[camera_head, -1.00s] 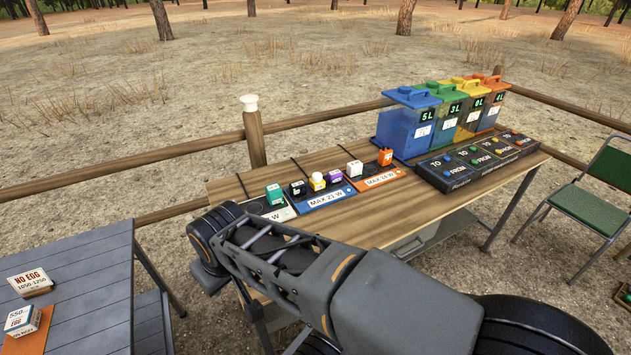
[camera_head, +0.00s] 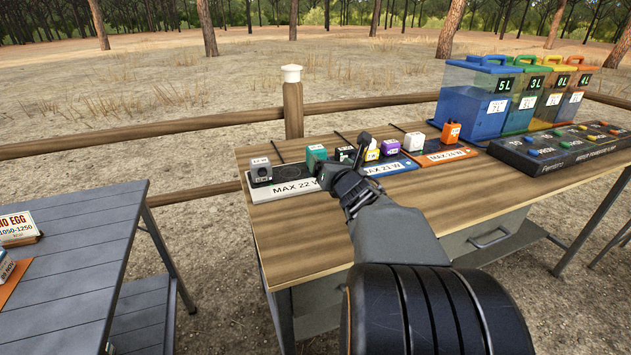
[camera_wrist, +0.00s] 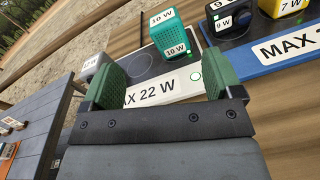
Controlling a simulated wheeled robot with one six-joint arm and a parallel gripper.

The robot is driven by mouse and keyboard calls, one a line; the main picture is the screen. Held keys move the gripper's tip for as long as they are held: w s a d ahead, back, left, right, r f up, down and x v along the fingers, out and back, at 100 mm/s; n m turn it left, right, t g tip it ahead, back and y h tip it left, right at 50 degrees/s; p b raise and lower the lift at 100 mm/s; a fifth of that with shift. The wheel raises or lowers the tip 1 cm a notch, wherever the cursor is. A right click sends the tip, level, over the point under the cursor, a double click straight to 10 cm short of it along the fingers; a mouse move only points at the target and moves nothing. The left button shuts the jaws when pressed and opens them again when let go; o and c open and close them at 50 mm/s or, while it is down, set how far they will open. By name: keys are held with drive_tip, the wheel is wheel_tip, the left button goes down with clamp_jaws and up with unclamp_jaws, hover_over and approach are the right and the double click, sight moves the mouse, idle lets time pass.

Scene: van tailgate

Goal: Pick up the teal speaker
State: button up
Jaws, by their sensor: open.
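The teal speaker (camera_head: 316,156) is a small cube on the right part of the MAX 22 W board (camera_head: 290,190), on the wooden table. In the wrist view the teal speaker (camera_wrist: 168,39) carries 10 W labels and stands just beyond my fingertips, between their lines. My gripper (camera_wrist: 165,75) has green pads, is open with nothing between them, and is over the board's front edge. In the head view my gripper (camera_head: 352,155) reaches in just right of the teal speaker. A grey speaker (camera_head: 260,170) stands at the board's left end.
Black, yellow, purple, white (camera_head: 414,141) and orange (camera_head: 450,132) cubes stand to the right by the blue and orange boards. Coloured bins (camera_head: 476,95) and a black button panel (camera_head: 560,150) fill the right side. A grey slatted table (camera_head: 70,240) stands left.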

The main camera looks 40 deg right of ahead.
drive_tip(key=n, duration=0.1)
drive_tip(key=d+f+n+b, duration=0.1)
drive_tip(key=shift+f+n+t+y, duration=0.3)
drive_tip(key=shift+n+t+y, duration=0.1)
drive_tip(key=n, duration=0.1)
approach(313, 145)
drive_tip(key=x, duration=0.2)
drive_tip(key=b+x, duration=0.1)
drive_tip(key=x, duration=0.1)
drive_tip(key=shift+d+f, duration=0.15)
drive_tip(key=shift+f, duration=0.15)
drive_tip(key=shift+x, duration=2.75)
drive_tip(key=shift+f, duration=0.1)
drive_tip(key=shift+c, duration=0.5)
drive_tip(key=c, duration=0.9)
drive_tip(key=shift+c, duration=0.6)
